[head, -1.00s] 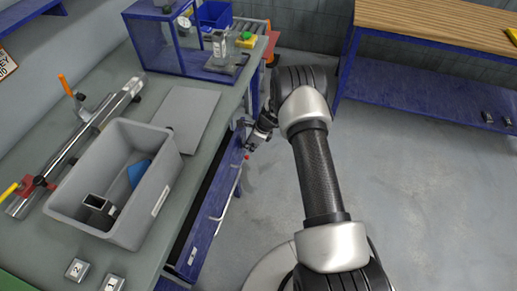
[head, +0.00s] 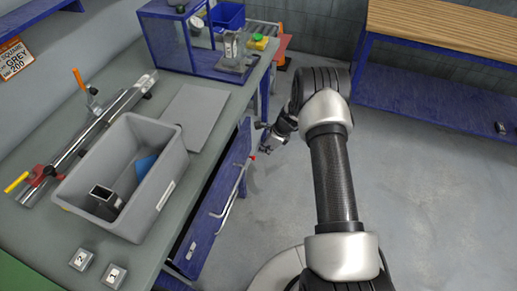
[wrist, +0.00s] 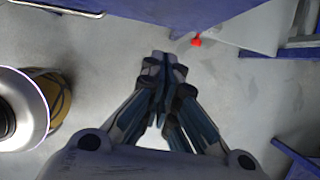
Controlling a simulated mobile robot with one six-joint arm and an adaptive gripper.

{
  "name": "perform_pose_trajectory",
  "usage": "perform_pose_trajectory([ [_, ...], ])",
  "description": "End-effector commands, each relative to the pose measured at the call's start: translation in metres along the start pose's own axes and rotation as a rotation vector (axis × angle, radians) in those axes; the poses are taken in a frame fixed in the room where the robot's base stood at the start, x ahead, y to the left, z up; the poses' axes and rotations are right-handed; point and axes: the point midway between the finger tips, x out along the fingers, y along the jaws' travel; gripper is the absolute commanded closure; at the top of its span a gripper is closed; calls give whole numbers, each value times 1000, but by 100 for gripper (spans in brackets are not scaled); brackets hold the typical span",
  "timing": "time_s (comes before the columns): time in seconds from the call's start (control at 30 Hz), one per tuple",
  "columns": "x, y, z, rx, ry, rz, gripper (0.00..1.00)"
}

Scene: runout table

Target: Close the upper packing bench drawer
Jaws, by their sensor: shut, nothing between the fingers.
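Any lower drawer is hidden. My gripper (head: 267,147) is shut and empty, just right of the handle's far end, apart from the front. In the wrist view my closed fingers (wrist: 163,62) point at bare floor, with a red tip (wrist: 196,41) and blue panel near the top.
On the bench (head: 215,150) stand a grey bin (head: 172,190), a grey plate (head: 197,115) and a blue-framed case (head: 172,45). A wooden-topped blue table (head: 440,30) stands at the back right.

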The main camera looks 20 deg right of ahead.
Motion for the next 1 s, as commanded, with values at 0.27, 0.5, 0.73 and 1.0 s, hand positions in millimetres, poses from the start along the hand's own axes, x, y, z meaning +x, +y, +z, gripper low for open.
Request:
perform_pose_trajectory([
  [0.27,-70,-2,5,-3,-3,-7,100],
  [0.5,-91,0,3,-2,-5,-1,100],
  [0.73,-82,49,-18,-1,-127,94,100],
  [1.0,-79,104,-38,4,-356,65,100],
])
